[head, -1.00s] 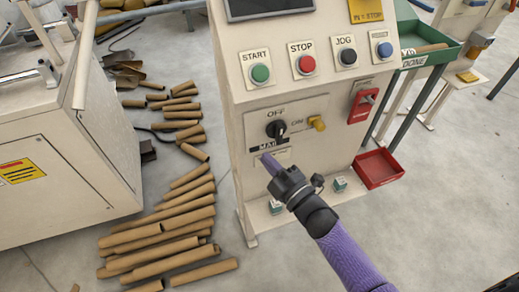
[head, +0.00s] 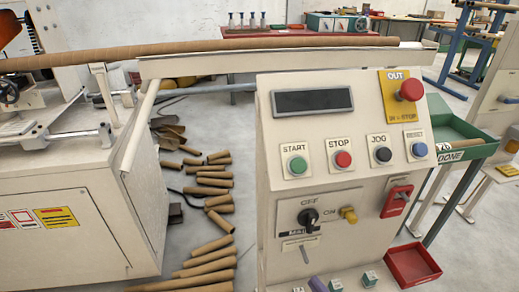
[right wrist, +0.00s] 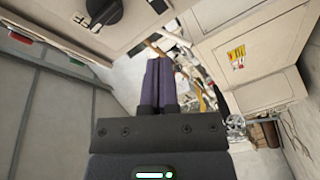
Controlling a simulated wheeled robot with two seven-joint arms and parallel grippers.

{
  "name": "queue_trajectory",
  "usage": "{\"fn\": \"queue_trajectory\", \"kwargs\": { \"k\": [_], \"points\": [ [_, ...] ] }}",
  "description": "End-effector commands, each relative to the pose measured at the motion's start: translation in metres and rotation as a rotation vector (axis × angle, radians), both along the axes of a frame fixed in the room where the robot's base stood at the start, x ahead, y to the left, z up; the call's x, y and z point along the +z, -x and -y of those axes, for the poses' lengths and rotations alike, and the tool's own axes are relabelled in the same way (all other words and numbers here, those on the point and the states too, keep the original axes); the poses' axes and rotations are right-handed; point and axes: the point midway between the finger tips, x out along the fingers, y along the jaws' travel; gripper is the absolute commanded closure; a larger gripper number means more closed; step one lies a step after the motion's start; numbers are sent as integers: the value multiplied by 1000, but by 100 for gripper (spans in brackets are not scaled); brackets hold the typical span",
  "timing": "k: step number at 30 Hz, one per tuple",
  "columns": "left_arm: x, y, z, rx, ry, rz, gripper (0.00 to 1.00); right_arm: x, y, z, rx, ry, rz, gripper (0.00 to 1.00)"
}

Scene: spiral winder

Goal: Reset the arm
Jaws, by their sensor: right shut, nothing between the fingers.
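The control console (head: 370,165) stands in the middle of the head view. It carries green START (head: 297,166), red STOP (head: 343,160), black JOG (head: 383,155) and blue (head: 419,150) buttons. A red mushroom button (head: 411,90) sits on a yellow plate marked OUT. The black main switch knob (head: 308,217) lies between OFF and ON labels; its exact setting is hard to read. My right gripper (right wrist: 159,75) has its purple fingers together and empty, below the knob. Only its tip (head: 317,284) shows at the bottom of the head view. My left gripper is not in view.
A long cardboard tube (head: 215,48) lies along the rail behind the console. Several loose tubes (head: 208,260) cover the floor at left, beside the cream machine cabinet (head: 75,235). A red bin (head: 413,265) and a green tray (head: 462,135) are at the right.

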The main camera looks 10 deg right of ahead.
Motion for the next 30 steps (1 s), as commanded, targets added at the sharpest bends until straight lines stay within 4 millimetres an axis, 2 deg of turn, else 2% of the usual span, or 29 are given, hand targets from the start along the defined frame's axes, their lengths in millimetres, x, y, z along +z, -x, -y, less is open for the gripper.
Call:
{"fn": "queue_trajectory", "kwargs": {
  "k": [2,3,5,6,7,9,12,15,19,30],
  "points": [
    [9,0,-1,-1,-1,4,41,-58,31,10,-98,-101,-274,100],
    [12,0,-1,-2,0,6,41,-92,56,16,-167,-160,-438,100],
    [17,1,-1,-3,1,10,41,-138,102,23,-283,-236,-675,100],
    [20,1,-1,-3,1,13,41,-163,137,27,-365,-277,-822,100],
    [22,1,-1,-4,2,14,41,-178,164,29,-428,-303,-927,100],
    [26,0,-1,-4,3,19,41,-205,228,35,-575,-346,-1144,100],
    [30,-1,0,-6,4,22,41,-221,305,40,-759,-370,-1373,100],
    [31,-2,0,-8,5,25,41,-223,354,43,-884,-372,-1507,100],
    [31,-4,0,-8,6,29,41,-223,377,44,-947,-369,-1567,100],
    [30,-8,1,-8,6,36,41,-223,377,44,-945,-369,-1565,100]
  ]
}}
